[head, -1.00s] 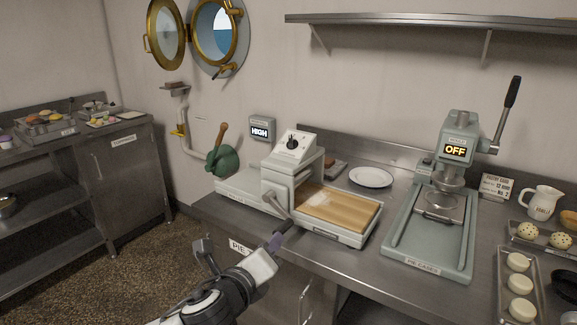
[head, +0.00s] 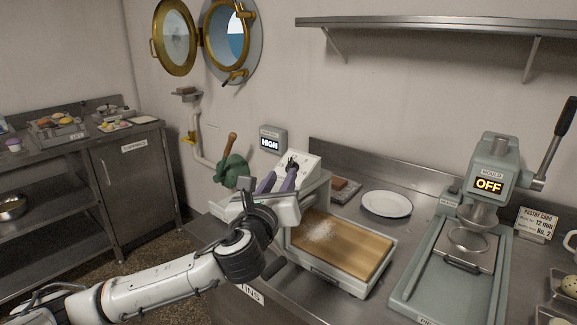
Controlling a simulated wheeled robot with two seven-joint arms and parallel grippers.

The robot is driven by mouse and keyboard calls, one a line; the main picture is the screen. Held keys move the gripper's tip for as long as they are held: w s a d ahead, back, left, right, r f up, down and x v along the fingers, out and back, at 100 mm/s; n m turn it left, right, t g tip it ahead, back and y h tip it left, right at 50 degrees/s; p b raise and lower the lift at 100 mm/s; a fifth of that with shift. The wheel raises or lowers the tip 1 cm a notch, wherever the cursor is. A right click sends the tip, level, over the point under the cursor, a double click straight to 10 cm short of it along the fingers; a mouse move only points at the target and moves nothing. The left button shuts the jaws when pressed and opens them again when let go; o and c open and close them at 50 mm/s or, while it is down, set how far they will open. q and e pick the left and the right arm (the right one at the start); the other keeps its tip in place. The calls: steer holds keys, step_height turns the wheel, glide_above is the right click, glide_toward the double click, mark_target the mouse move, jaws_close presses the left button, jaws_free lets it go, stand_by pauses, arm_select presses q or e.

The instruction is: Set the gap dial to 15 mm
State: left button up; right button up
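The gap dial is a black knob (head: 293,162) on the white sloped face (head: 310,165) of the dough sheeter, at the middle of the head view. Its marks are too small to read, so its setting cannot be told. My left gripper (head: 281,174) is in front of the dial face. Its two dark purple fingers are apart, with the right fingertip close to the knob. I cannot tell whether it touches the knob. The gripper and wrist hide the sheeter's left part and lower front. My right gripper is not in view.
The sheeter's wooden bed (head: 345,245) lies right of my wrist. A white plate (head: 387,204) and a mould press (head: 470,230) reading OFF stand further right. A pastry card (head: 537,223) seems to read 12 mm. A display (head: 269,143) on the wall reads HIGH.

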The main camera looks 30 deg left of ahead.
mark_target(289, 165)
arm_select(q)
steer(key=x, duration=0.5)
steer(key=shift+w+f, duration=0.1)
steer(key=shift+w, duration=0.35)
jaws_close()
